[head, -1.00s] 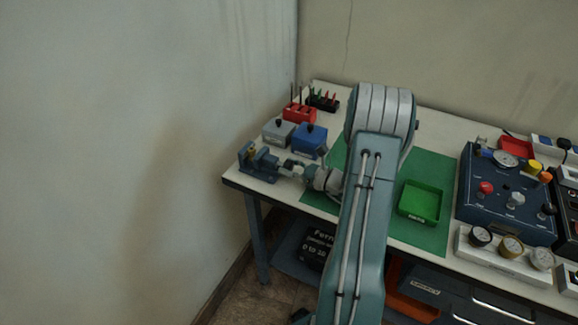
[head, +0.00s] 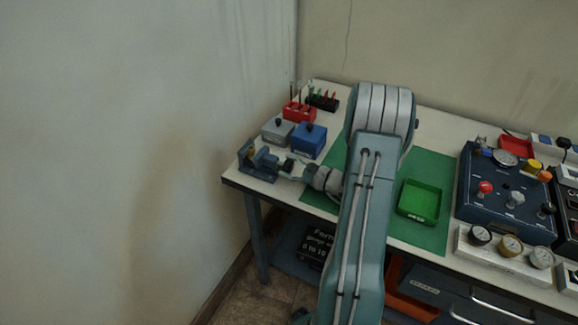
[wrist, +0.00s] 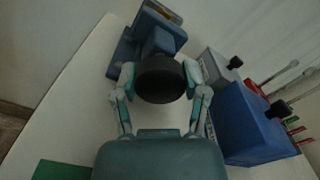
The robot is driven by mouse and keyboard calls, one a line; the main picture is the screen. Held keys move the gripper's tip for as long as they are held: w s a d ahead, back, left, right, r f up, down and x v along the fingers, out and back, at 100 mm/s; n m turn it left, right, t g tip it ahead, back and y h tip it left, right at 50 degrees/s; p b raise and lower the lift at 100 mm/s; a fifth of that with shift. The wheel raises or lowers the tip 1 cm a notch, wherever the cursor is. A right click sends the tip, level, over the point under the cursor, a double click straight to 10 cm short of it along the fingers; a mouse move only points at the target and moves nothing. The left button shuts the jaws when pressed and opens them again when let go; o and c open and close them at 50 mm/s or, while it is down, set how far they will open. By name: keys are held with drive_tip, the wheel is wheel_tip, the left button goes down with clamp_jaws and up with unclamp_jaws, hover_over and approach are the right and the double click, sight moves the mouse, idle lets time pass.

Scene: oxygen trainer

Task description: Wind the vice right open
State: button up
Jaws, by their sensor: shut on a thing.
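The blue vice (head: 262,166) stands at the left end of the bench, with a small brass-coloured piece (head: 251,153) at its jaws. In the wrist view the vice (wrist: 125,52) is at the top, and its dark round handle knob (wrist: 160,80) faces the camera. My gripper (wrist: 159,76) is shut on this knob, one finger on each side. In the head view my gripper (head: 293,167) reaches the vice from the right. The vice's jaw gap is too small and partly hidden to judge.
A grey box (head: 278,131) and a blue box (head: 309,141) stand close behind the vice, and beside my right finger in the wrist view. A red rack (head: 299,112) is further back. A green tray (head: 419,203) lies on the green mat (head: 442,166). The wall is close on the left.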

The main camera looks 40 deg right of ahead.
drive_tip(key=n, duration=0.4)
drive_tip(key=shift+w, duration=0.1)
drive_tip(key=shift+a+f+n, duration=0.1)
drive_tip(key=shift+n, duration=1.7)
drive_tip(key=shift+a+n, duration=0.1)
drive_tip(key=shift+n, duration=0.2)
drive_tip(key=shift+f, duration=0.1)
drive_tip(key=o, duration=1.1)
drive_tip(key=shift+o, duration=0.2)
